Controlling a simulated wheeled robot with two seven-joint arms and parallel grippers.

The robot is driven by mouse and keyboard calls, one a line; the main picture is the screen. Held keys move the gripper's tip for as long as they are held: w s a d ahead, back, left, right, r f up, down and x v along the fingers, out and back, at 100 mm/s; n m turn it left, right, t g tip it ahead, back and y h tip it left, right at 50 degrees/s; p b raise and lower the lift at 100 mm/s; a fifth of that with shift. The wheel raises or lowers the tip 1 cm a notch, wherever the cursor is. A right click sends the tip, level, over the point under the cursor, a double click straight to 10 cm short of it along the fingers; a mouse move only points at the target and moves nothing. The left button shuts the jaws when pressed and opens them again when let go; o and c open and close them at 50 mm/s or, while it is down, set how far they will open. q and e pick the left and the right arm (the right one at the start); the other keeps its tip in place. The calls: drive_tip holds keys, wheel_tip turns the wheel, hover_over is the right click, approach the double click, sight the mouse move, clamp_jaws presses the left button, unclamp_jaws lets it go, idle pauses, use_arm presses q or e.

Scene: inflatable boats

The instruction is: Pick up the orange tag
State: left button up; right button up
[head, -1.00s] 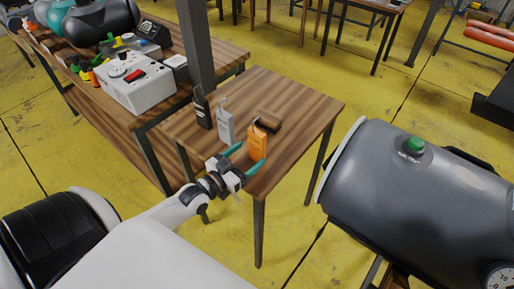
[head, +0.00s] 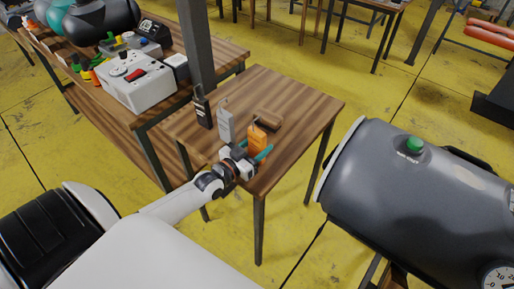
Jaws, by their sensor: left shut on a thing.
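The orange tag (head: 258,138) stands upright near the front edge of the small wooden table (head: 305,112), its wire loop at the top. My left gripper (head: 256,152) comes in from the lower left. Its teal fingers are shut on the orange tag, and they hide the tag's lower part. I cannot tell whether the tag still touches the table. My right gripper is out of view.
A grey tag (head: 226,126) and a black tag (head: 202,108) stand to the left of the orange one. A brown block (head: 268,119) lies just behind it. A metal post (head: 197,45) rises at the table's back left. A large grey tank (head: 420,195) stands at right.

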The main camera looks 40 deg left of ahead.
use_arm(q)
wheel_tip(320, 180, up, 10)
drive_tip(key=shift+r+p, duration=0.1)
drive_tip(key=shift+p, duration=0.2)
drive_tip(key=s+d+r+n+y, duration=0.1)
drive_tip(key=s+d+y, duration=0.1)
drive_tip(key=s+d, duration=1.1)
drive_tip(key=shift+s+d+r+n+y, duration=0.25)
drive_tip(key=shift+s+n+y, duration=0.05)
drive_tip(key=shift+s, duration=0.35)
